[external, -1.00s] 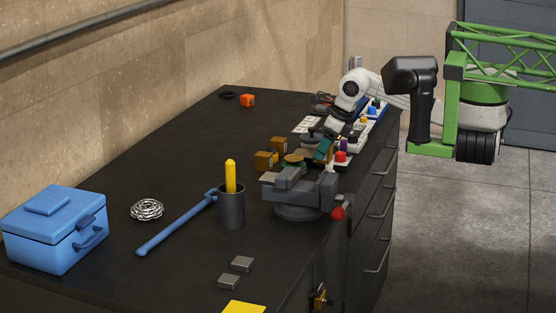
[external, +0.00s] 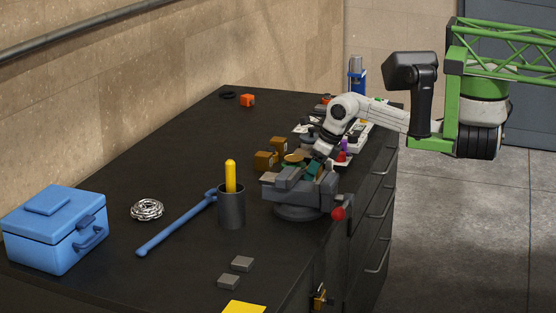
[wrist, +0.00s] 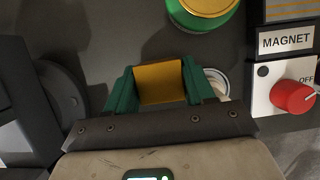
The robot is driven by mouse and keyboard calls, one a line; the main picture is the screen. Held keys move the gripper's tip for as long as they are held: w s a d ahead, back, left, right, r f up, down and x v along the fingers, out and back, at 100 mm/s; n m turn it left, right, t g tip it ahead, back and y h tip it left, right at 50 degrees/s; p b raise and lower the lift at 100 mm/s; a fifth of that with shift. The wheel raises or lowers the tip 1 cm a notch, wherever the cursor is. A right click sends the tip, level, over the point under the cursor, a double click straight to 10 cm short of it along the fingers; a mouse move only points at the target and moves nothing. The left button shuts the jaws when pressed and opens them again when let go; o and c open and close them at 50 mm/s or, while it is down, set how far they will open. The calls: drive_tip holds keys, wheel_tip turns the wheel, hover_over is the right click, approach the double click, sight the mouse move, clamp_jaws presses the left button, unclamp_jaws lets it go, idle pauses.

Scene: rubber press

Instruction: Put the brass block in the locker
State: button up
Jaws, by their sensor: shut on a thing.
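My gripper (wrist: 159,88) has green fingers, shut on a brass-coloured block (wrist: 160,82) in the wrist view; the block's flat top face shows between them. In the external view my gripper (external: 314,168) is low at the bench, just behind the grey vise (external: 298,190), and the block is hidden there. I cannot tell whether the block touches the bench. A blue-grey locker-like door (external: 510,45) stands at the back right, partly behind my green frame.
A green, gold-topped round thing (wrist: 203,10) is close by my fingers. A magnet box with a red knob (wrist: 292,96) is at their right. Brown blocks (external: 265,161), a pen cup (external: 231,208) and a blue toolbox (external: 55,235) are on the bench. The floor at right is clear.

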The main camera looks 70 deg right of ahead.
drive_tip(key=shift+f, duration=0.1)
drive_tip(key=o, duration=1.1)
drive_tip(key=shift+o, duration=0.2)
drive_tip(key=v, duration=1.2)
drive_tip(key=shift+b, duration=0.35)
